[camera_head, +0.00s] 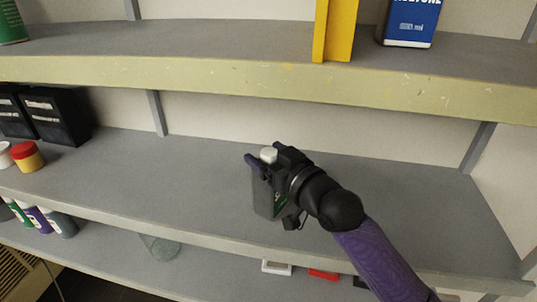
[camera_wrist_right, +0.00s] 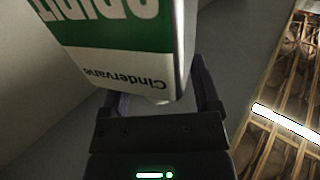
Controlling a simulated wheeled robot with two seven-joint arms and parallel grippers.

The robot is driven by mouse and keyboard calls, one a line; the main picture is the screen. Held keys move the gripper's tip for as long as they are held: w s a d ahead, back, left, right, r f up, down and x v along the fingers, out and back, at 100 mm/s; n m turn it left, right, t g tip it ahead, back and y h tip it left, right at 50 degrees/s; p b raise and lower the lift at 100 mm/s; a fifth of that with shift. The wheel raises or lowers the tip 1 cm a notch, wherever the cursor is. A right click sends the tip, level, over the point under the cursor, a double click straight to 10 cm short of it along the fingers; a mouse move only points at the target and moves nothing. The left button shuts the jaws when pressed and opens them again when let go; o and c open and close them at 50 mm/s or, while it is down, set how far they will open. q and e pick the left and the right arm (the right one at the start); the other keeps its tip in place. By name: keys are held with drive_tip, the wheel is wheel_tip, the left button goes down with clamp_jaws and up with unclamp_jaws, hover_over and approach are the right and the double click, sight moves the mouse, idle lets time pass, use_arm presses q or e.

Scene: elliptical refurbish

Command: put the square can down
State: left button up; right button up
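The square can (camera_head: 264,197) is grey with a little green on its side and a white cap (camera_head: 268,154). It is upright or nearly so at the middle shelf, right of centre in the head view. My right gripper (camera_head: 268,164) is at the top of the can, with its purple fingers on either side, and appears shut on it. In the right wrist view the can (camera_wrist_right: 120,60) shows a green and white label reading "Cindervane", and it hides part of the fingers. I cannot tell whether its base touches the shelf. My left gripper is not in view.
The middle shelf (camera_head: 390,190) is clear on both sides of the can. Black bins (camera_head: 58,116) and a red-yellow jar (camera_head: 27,157) stand at its left. The upper shelf (camera_head: 200,40) holds a yellow object (camera_head: 335,30) and a blue can (camera_head: 410,22). Bottles (camera_head: 60,222) stand below.

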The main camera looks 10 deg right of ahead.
drive_tip(key=v, duration=1.2)
drive_tip(key=shift+r, duration=0.1)
